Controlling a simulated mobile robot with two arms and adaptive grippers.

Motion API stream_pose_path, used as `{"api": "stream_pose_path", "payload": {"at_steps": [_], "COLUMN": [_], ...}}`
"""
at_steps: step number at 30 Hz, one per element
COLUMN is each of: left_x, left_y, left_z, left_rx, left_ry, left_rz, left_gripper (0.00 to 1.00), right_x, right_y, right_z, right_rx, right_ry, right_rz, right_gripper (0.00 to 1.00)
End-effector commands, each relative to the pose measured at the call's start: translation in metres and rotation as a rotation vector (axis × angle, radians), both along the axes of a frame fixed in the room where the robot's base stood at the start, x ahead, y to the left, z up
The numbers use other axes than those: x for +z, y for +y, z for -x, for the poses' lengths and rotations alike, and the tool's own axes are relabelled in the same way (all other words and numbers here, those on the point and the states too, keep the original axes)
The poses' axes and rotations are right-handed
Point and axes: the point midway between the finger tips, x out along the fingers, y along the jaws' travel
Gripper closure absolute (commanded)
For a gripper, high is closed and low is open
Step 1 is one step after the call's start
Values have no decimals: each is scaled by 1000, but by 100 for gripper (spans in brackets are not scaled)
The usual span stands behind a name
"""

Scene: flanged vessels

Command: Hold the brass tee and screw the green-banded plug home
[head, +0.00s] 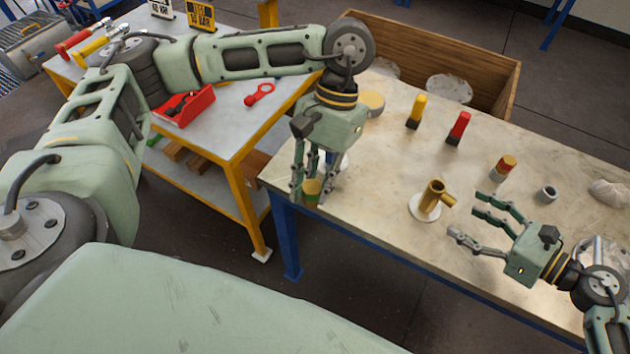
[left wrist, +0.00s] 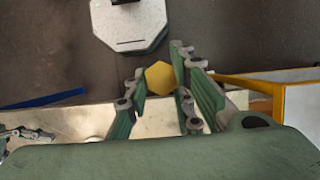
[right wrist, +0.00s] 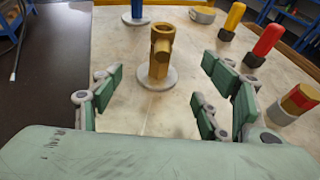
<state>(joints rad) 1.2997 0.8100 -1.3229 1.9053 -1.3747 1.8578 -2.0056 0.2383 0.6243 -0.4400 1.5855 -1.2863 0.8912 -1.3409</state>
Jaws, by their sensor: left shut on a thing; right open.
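The brass tee (head: 433,195) stands upright on a round pale base on the worktable, its side branch pointing right in the head view. It also shows in the right wrist view (right wrist: 161,52), open end up. My left gripper (head: 306,195) is shut on the green-banded plug (head: 312,187), held near the worktable's left edge. The plug's yellow hexagonal head shows between the fingers in the left wrist view (left wrist: 160,78); the fingers hide much of the rest. My right gripper (head: 466,215) is open and empty, its fingers facing the tee and apart from it.
A red-banded plug (head: 503,168), a grey ring (head: 547,193), a red-topped piece (head: 459,127) and a yellow-topped piece (head: 416,112) stand on the worktable (head: 385,255). A wooden crate (head: 450,55) is behind. A side bench (head: 235,125) holds a red tray (head: 187,106).

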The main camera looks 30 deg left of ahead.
Motion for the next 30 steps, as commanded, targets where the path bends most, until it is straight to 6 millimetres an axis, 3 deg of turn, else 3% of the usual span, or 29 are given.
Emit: {"api": "stream_pose_path", "payload": {"at_steps": [14,18,30], "left_x": [9,-4,-12], "left_y": [0,0,-1], "left_z": [0,0,0], "left_rx": [-1,-1,-1], "left_ry": [0,0,0], "left_rz": [0,0,1], "left_gripper": [100,100,100], "right_x": [-16,-26,-30], "right_y": [54,70,89], "right_z": [-19,-25,-32], "right_rx": [1,2,-1], "right_ry": [1,-3,1], "right_rz": [-5,-2,-3], "right_gripper": [31,31,31]}}
